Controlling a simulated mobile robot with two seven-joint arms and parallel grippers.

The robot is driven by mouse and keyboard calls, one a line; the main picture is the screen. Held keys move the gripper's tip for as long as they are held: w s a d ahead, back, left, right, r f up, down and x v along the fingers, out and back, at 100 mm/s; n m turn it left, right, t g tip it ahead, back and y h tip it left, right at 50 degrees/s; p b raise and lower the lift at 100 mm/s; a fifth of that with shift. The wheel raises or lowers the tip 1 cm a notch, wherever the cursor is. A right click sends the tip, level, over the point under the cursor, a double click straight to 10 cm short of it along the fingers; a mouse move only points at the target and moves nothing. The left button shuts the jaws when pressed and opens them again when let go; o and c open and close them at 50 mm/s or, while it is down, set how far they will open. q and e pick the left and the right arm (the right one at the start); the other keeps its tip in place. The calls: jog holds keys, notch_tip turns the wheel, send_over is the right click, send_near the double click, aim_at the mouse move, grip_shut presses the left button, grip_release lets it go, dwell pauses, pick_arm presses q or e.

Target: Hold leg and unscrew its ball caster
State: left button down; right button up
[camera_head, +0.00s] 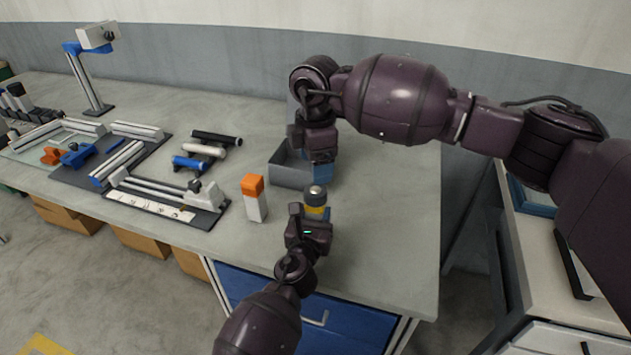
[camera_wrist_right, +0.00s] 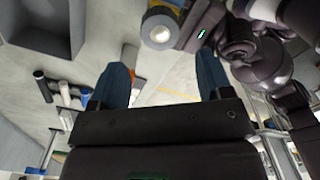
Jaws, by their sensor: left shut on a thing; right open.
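The leg (camera_head: 317,211) is a short upright piece with a yellow band. Its ball caster (camera_head: 315,193) is a dark grey cap with a rounded, lighter top. My left gripper (camera_head: 312,219) is shut on the leg near the table's front, with the caster facing up. In the right wrist view the caster (camera_wrist_right: 159,33) shows at the top, beside the dark left gripper. My right gripper (camera_head: 323,172) is open and empty, blue fingers pointing down, behind and apart from the caster. Its two fingers (camera_wrist_right: 161,78) also show in the right wrist view, with nothing between them.
A grey open bin (camera_head: 288,176) stands just left of my right gripper. An orange-topped white block (camera_head: 254,198) stands left of the leg. Dark, white and blue rollers (camera_head: 205,151) and splicing equipment (camera_head: 150,200) fill the table's left side. The table's right part (camera_head: 400,220) is clear.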

aim_at(315, 190)
jog(key=m, duration=0.2)
jog(key=shift+f+m, duration=0.1)
jog(key=shift+m, duration=0.2)
jog(key=shift+f, duration=3.9)
jog(key=shift+c, duration=0.3)
